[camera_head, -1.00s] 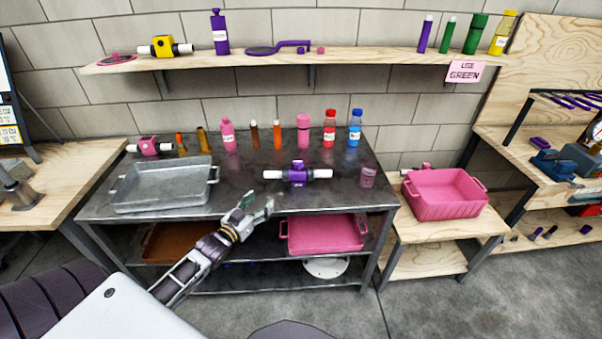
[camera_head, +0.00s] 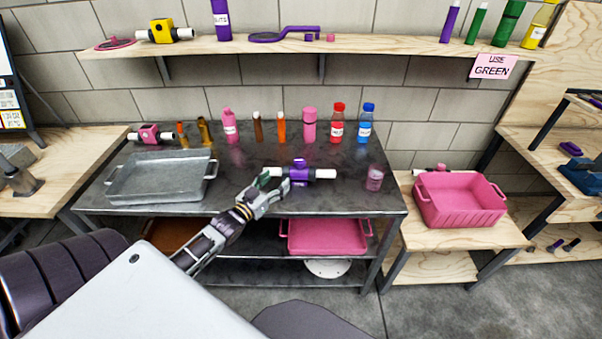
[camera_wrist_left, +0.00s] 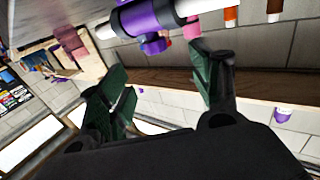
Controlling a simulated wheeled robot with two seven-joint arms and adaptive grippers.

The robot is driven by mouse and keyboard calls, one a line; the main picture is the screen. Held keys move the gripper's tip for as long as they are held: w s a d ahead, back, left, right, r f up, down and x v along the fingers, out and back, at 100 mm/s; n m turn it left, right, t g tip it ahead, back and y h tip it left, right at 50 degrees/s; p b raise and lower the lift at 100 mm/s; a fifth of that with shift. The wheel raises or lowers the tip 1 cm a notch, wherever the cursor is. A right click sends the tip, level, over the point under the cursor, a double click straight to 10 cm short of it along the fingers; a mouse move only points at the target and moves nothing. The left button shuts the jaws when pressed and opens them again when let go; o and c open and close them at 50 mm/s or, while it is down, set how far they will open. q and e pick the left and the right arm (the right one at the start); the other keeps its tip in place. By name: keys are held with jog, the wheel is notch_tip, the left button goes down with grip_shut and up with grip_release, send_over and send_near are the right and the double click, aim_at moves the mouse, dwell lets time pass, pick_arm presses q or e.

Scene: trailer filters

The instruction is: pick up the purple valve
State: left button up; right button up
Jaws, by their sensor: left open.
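The purple valve (camera_head: 300,173) has a purple body with white pipe ends and lies on the dark metal table (camera_head: 330,200) near its front right part. It also shows at the top of the left wrist view (camera_wrist_left: 150,17), just beyond the fingers. My left gripper (camera_head: 273,182) is at the valve's left front side in the head view, close to its left white end. Its green-padded fingers are apart with nothing between them in the wrist view (camera_wrist_left: 160,85). I cannot tell whether a finger touches the valve. My right gripper is not in view.
A grey metal tray (camera_head: 190,190) stands left of the valve. Several bottles, such as a red one (camera_head: 337,125), stand in a row behind it. A pink cup (camera_head: 375,178) is to its right. A pink crate (camera_head: 460,215) sits on the wooden side table.

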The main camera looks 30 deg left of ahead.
aim_at(295, 164)
pick_arm(q)
jog(key=w, duration=0.6)
jog(key=shift+d, duration=0.15)
jog(key=shift+w, duration=0.55)
jog(key=shift+w+d, duration=0.1)
jog(key=shift+w, duration=0.65)
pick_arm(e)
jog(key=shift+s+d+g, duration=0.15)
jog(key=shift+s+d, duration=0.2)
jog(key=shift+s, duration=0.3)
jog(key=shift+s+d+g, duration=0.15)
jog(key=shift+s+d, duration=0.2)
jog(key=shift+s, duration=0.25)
